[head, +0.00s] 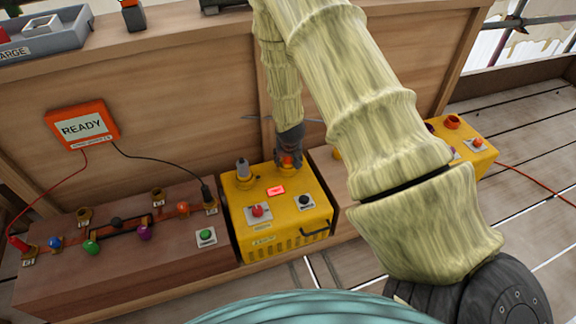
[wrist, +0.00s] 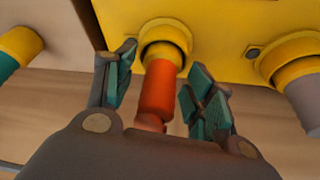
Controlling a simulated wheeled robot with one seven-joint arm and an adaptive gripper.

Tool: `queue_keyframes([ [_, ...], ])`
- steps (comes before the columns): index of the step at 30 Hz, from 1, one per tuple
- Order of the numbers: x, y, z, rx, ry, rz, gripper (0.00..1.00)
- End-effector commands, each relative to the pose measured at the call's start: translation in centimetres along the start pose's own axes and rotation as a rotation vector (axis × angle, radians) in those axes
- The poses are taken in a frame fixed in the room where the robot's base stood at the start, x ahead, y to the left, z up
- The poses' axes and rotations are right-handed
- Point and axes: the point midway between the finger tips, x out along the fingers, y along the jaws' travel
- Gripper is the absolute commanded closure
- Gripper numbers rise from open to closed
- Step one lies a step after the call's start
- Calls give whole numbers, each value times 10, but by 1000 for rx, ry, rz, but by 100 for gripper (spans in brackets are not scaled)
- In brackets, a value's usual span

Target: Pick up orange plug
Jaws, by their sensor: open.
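The orange plug (wrist: 160,88) stands in a yellow ring socket (wrist: 166,32) on the yellow box (head: 285,222). In the wrist view it lies between the two teal-padded fingers of my gripper (wrist: 163,88), which are open with a gap on at least the left side. In the head view my gripper (head: 290,142) is over the back of the yellow box, and a little of the orange plug (head: 290,162) shows beneath it. The rest of the plug is hidden there by my gripper.
A grey plug (head: 243,168) stands in a socket left of my gripper; it shows at the right of the wrist view (wrist: 305,98). A wooden panel (head: 190,100) rises close behind. An orange READY box (head: 82,127) hangs at left. A second yellow box (head: 470,143) is at right.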

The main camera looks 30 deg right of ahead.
Motion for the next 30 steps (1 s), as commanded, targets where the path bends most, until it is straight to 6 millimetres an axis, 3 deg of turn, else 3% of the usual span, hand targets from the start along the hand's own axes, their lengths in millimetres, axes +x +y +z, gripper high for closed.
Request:
queue_keyframes([
  [7,2,0,-1,0,0,0,46],
  [12,2,0,0,0,0,0,77],
  [15,2,0,0,0,0,0,90],
  [23,0,0,-1,0,1,0,90],
  [30,-23,-1,-12,2,2,-1,90],
])
